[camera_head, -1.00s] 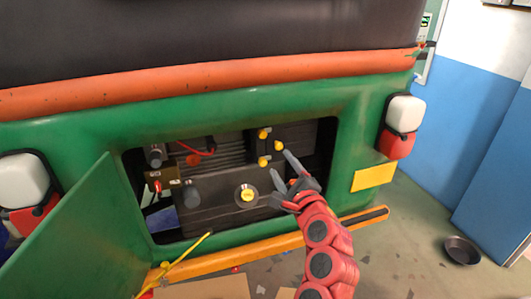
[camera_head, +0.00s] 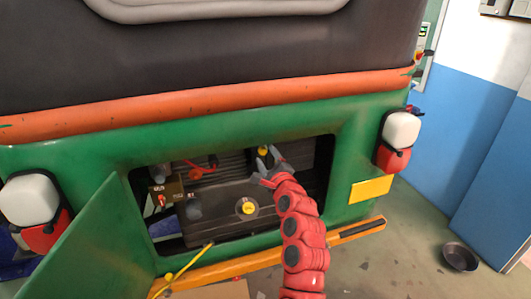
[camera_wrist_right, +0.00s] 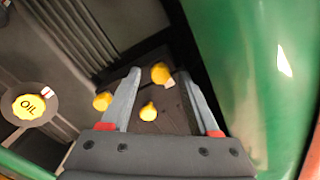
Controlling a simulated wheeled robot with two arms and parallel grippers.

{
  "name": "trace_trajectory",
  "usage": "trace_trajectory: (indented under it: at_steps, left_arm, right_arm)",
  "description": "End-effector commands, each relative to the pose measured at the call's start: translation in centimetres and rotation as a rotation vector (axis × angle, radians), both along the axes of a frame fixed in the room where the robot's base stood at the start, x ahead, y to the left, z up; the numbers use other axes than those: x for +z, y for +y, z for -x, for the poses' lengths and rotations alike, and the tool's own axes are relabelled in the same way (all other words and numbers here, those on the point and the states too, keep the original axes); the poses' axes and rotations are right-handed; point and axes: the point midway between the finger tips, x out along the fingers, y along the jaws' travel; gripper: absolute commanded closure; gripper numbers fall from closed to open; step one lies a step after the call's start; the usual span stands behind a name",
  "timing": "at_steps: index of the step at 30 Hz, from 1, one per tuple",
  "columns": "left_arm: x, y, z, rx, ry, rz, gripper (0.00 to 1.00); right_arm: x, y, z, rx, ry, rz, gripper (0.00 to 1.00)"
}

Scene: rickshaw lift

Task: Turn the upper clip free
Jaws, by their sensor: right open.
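The upper clip (camera_head: 263,150) is a small yellow piece on the dark box in the open engine bay. In the right wrist view the upper clip (camera_wrist_right: 160,73) lies between the two fingertips of my right gripper (camera_wrist_right: 162,77), with space on both sides. My right gripper (camera_head: 266,161) is open and close to the box in the head view. Another yellow clip (camera_wrist_right: 103,101) is left of the left finger, and a yellow knob (camera_wrist_right: 148,112) lies between the fingers, nearer the palm. These two are hidden in the head view. My left gripper is not in view.
The green bay frame (camera_head: 345,150) edges the opening closely on the right. A yellow oil cap (camera_head: 248,208) sits lower left of the gripper. An open green door (camera_head: 95,240) stands at left, and an orange bumper bar (camera_head: 225,262) runs below.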

Motion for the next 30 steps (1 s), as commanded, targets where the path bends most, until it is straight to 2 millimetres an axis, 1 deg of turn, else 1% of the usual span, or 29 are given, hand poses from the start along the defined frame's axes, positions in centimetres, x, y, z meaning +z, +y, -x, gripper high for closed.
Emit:
trace_trajectory:
  at_steps: [3, 11, 12, 14, 15, 17, 18, 22, 30]
  left_arm:
    - [0.19, 0.00, 0.00, 0.000, 0.000, 0.000, 0.50]
    - [0.16, 0.00, 0.00, 0.000, 0.000, 0.000, 0.50]
    - [0.16, 0.00, 0.00, 0.000, 0.000, 0.000, 0.50]
    - [0.16, 0.00, 0.00, 0.000, 0.000, 0.000, 0.50]
    - [0.16, 0.00, -0.01, 0.000, 0.000, 0.000, 0.50]
    - [0.16, 0.00, 0.00, 0.000, 0.000, 0.000, 0.50]
    - [0.16, 0.00, 0.00, 0.000, 0.000, 0.000, 0.50]
    - [0.17, 0.00, -0.01, 0.000, 0.000, 0.000, 0.50]
    - [0.10, 0.00, -0.01, 0.000, 0.000, 0.000, 0.50]
  right_arm:
    - [-0.04, 0.08, -0.39, -0.001, 0.001, 0.000, 0.38]
    - [-0.06, 0.08, -0.48, -0.001, 0.000, 0.000, 0.38]
    - [-0.06, 0.08, -0.47, -0.001, 0.000, 0.000, 0.40]
    - [-0.07, 0.09, -0.47, -0.001, 0.001, 0.000, 0.51]
    - [-0.06, 0.09, -0.46, -0.001, 0.001, 0.000, 0.58]
    - [-0.06, 0.09, -0.46, -0.001, 0.001, 0.000, 0.69]
    - [-0.05, 0.09, -0.47, -0.001, 0.001, 0.000, 0.76]
    - [-0.05, 0.10, -0.46, -0.001, 0.001, 0.000, 0.99]
    - [-0.09, 0.11, -0.46, -0.001, -0.001, 0.004, 1.00]
